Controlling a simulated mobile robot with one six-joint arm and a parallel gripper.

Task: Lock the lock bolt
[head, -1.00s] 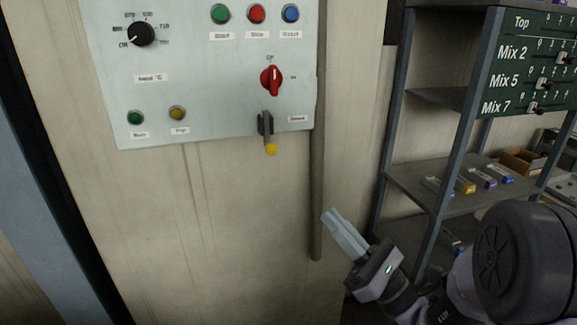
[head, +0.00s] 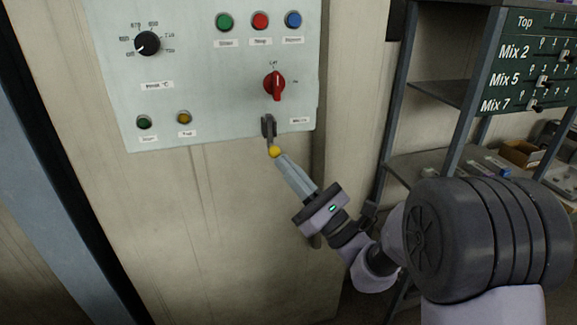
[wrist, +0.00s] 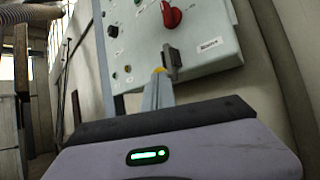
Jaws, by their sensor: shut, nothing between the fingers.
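My gripper (head: 281,158) is shut and empty.
A red rotary switch (head: 274,85) sits just above the lever. A black dial (head: 147,43) and green, red and blue buttons are higher on the panel. A vertical pipe runs right of the panel. A shelf rack (head: 440,95) stands at the right. The wall below the panel is clear.

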